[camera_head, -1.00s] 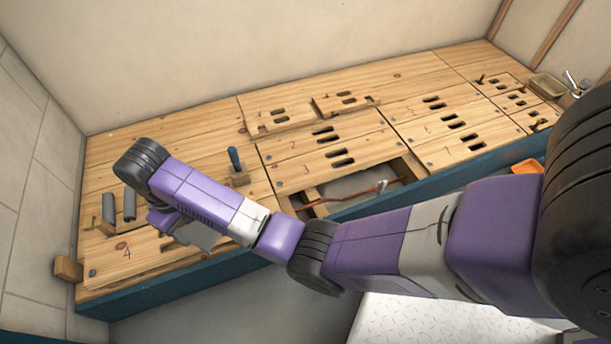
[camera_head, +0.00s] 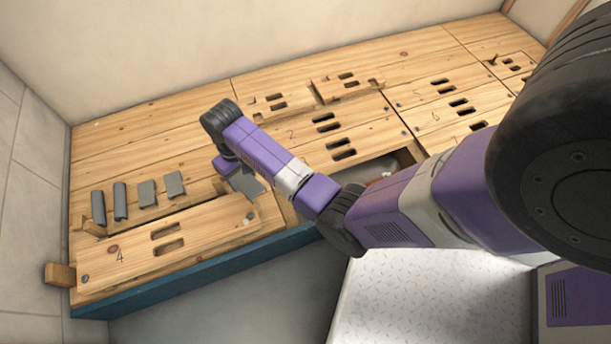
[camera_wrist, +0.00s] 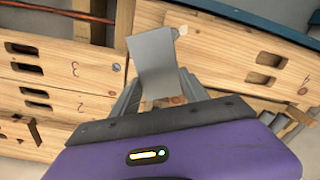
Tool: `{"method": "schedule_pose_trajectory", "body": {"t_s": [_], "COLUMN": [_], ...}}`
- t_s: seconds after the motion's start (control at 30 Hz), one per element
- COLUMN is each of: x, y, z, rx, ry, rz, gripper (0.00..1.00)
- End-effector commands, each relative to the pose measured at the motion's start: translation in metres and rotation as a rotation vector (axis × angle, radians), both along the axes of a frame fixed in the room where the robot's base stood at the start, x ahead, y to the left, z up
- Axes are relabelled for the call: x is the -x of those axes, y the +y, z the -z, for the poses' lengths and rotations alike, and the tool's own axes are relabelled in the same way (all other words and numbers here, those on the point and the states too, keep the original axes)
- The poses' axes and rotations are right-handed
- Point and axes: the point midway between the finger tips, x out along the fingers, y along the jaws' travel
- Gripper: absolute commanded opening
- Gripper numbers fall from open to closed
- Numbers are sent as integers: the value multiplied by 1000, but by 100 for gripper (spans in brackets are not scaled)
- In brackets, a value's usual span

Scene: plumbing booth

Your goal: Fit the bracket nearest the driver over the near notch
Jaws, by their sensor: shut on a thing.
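My gripper (camera_head: 236,172) is above the bench, just right of the row of grey plates. It is shut on a grey, slightly bent bracket (camera_head: 247,187). In the wrist view the bracket (camera_wrist: 153,62) sticks out beyond the fingers of my gripper (camera_wrist: 160,92), with bare wood beneath it. It looks held above the boards, but I cannot tell the exact gap. Several similar grey brackets (camera_head: 147,192) stand in a row at the left of the bench. The driver is not visible now. I cannot make out the near notch; my arm covers part of that area.
Slotted boards (camera_head: 345,132) cover the middle. An opening (camera_head: 380,165) shows partly behind my arm; the wrist view shows a copper pipe (camera_wrist: 65,13).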

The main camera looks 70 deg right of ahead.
Motion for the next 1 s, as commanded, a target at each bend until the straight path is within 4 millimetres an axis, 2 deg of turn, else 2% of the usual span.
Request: {"method": "schedule_pose_trajectory", "body": {"t_s": [0.03, 0.2, 0.4, 0.5, 0.6, 0.7, 1.0], "x": [17, 72, 136, 160, 175, 182, 184], "y": [-17, -63, -98, -108, -113, -116, -116], "z": [11, 45, 78, 89, 95, 99, 109], "rx": [-2, 1, 10, 16, 20, 22, 22], "ry": [4, 7, 13, 16, 18, 18, 18], "rz": [49, 197, 347, 397, 429, 444, 447], "gripper": [6, 6, 6, 6, 6, 6, 6]}}
